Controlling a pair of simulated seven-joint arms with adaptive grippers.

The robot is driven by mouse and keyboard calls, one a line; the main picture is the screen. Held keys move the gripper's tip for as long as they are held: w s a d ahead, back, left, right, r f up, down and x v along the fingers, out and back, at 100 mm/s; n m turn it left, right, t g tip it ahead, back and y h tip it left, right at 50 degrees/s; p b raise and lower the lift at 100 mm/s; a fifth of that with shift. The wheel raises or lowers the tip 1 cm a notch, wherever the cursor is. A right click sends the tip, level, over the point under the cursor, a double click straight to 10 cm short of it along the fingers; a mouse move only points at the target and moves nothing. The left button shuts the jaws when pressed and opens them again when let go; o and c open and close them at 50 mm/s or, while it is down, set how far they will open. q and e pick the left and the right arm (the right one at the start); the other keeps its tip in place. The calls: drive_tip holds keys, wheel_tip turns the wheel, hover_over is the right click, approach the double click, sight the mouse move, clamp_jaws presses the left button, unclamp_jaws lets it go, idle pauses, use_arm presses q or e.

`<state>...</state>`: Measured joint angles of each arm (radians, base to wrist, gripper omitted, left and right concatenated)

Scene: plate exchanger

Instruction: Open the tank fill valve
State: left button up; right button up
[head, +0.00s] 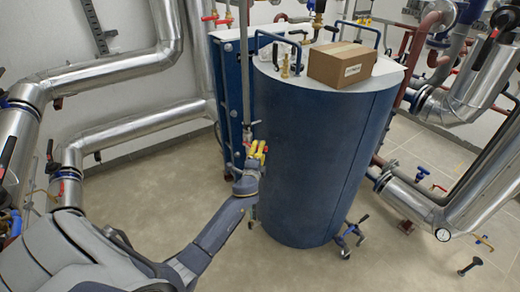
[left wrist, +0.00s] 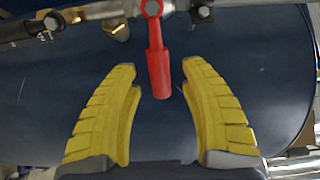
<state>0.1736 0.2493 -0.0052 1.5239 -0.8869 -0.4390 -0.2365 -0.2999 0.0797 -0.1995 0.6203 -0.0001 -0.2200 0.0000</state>
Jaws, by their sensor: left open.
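The blue tank (head: 325,150) stands upright in the middle of the head view. In the left wrist view a valve with a red lever handle (left wrist: 159,72) sits on a metal pipe (left wrist: 100,10) in front of the tank's dark blue wall (left wrist: 45,90). The lever points down in the picture, toward me. My left gripper (head: 258,150) is at the tank's left side, beside a vertical pipe. In the left wrist view its yellow fingers (left wrist: 162,80) are open, one on each side of the lever's end, with visible gaps. My right gripper is not in view.
A cardboard box (head: 342,65) lies on the tank top with brass fittings and blue handles. Large silver pipes (head: 120,125) run at the left and right. The floor (head: 300,268) in front is clear.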

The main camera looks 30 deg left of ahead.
use_arm(q)
drive_tip(key=shift+x, duration=0.85)
drive_tip(key=shift+c, duration=0.4)
clamp_jaws()
